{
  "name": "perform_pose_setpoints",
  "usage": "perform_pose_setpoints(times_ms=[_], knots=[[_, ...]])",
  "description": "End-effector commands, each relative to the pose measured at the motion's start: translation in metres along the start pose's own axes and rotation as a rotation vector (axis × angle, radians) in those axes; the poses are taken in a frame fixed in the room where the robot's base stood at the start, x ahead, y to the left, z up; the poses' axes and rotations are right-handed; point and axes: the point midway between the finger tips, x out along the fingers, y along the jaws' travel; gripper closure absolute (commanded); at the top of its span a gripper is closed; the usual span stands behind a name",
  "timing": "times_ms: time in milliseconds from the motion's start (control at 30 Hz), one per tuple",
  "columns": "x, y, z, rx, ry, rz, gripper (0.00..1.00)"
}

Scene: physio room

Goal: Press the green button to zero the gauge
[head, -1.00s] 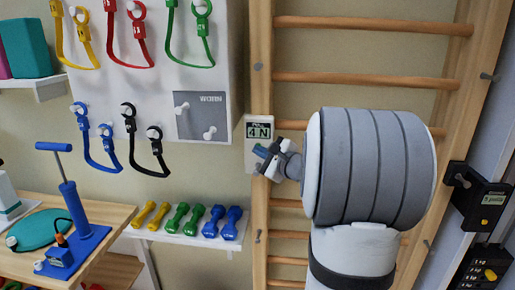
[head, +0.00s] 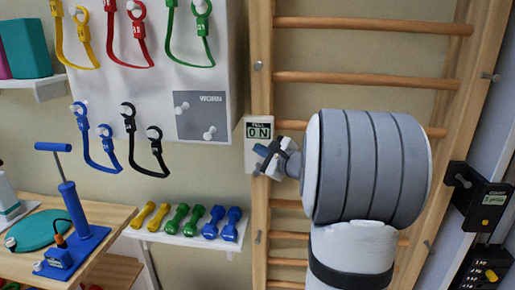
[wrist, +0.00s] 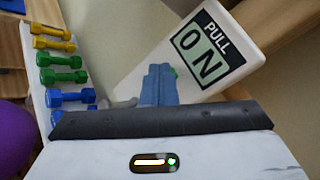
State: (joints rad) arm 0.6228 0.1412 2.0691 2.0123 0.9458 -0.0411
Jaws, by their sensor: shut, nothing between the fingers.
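The pull gauge (head: 251,153) is a white box on the wooden upright of the wall bars, with a display (head: 259,130) reading 0 N. In the wrist view the gauge (wrist: 150,45) is tilted and its display (wrist: 208,56) also reads 0 N under the word PULL. My gripper (head: 265,161) is shut and empty, with its tips at the lower front of the gauge. In the wrist view the blue fingertips (wrist: 158,76) overlap the gauge's lower face.
Wall bars (head: 370,80) run behind my arm. A white shelf (head: 185,236) with coloured dumbbells is below left. A white board (head: 215,60) with hanging bands is left of the gauge. A black device (head: 482,203) hangs at the right.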

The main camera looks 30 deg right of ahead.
Motion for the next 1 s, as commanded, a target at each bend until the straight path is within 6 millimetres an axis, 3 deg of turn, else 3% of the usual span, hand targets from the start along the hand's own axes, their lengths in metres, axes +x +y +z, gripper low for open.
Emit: perform_pose_setpoints(times_ms=[1000], knots=[[-0.014, 0.011, 0.010, 0.000, 0.000, -0.001, 1.00]])
